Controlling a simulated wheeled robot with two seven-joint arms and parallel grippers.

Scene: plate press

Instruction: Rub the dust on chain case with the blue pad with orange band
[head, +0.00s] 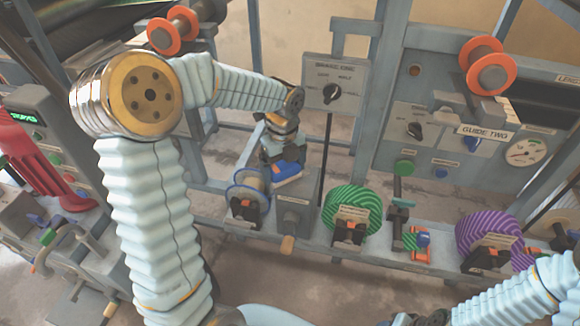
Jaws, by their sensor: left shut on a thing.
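My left gripper (282,155) points down at the middle of the head view and is shut on the blue pad (288,171). The pad is at the top of a grey box (298,202) with a small label, which appears to be the chain case. I cannot tell whether the pad touches it. I cannot make out dust on the box. My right gripper (425,319) is dark, small and partly cut off at the bottom edge; its jaws are unclear.
A blue-rimmed spool (248,188) stands close left of the box. A green striped roll (358,208) and a purple striped roll (487,232) sit to the right along the rail. Panels with knobs (333,91) stand behind. A red object (40,165) is at far left.

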